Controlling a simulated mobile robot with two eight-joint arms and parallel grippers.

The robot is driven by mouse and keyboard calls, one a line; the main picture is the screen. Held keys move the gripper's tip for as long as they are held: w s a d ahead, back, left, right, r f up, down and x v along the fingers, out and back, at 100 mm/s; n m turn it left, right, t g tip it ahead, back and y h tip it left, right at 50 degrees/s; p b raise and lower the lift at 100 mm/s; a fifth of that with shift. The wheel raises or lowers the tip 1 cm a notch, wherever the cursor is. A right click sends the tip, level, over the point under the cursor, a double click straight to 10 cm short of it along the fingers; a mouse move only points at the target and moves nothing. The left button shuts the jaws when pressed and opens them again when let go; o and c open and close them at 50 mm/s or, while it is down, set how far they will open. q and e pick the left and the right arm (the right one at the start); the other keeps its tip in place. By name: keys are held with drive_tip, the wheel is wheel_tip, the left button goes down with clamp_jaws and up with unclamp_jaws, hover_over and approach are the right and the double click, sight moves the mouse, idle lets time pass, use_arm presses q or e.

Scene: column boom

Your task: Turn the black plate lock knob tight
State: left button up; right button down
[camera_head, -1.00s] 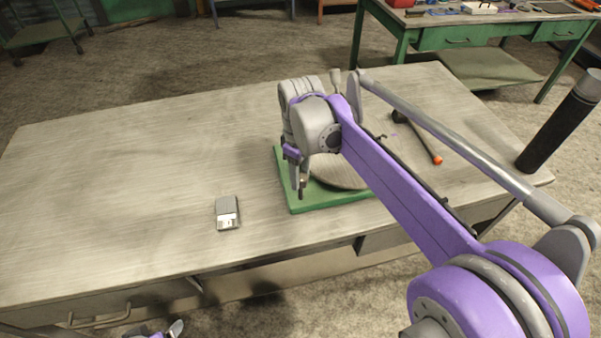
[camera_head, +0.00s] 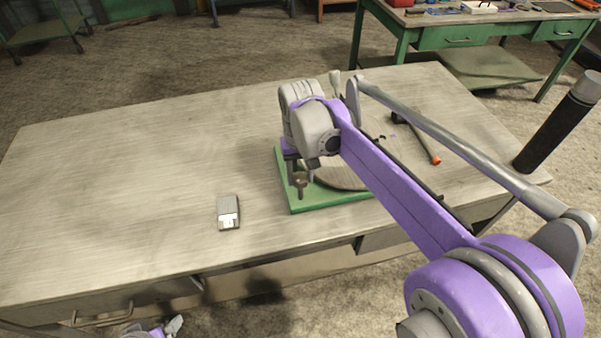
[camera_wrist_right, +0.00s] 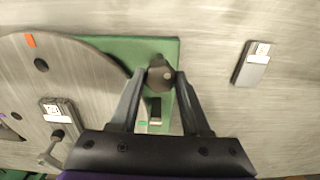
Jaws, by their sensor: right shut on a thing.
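The dark plate lock knob (camera_wrist_right: 160,74) sits at the corner of the green base (camera_wrist_right: 150,50) in the right wrist view. My right gripper (camera_wrist_right: 160,80) has one finger on each side of it and is shut on it. In the head view my right gripper (camera_head: 298,183) is over the front left corner of the green base (camera_head: 325,202), and my own arm hides part of the round grey plate (camera_head: 342,178). A piece of my left gripper (camera_head: 165,328) shows at the bottom edge, too cut off to judge its fingers.
A small grey box-like device (camera_head: 228,212) lies on the table (camera_head: 130,180), left of the green base. A dark tool with an orange end (camera_head: 434,158) lies behind my right arm. A black cylinder (camera_head: 556,128) stands at the right. The left of the table is clear.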

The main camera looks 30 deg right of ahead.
drive_tip(key=m, duration=0.4)
drive_tip(key=shift+m, duration=2.2)
drive_tip(key=shift+p, duration=0.3)
drive_tip(key=shift+c, duration=1.8)
unclamp_jaws()
wheel_tip(320, 180, up, 11)
drive_tip(key=shift+p, duration=0.4)
drive_tip(key=shift+f, duration=0.15)
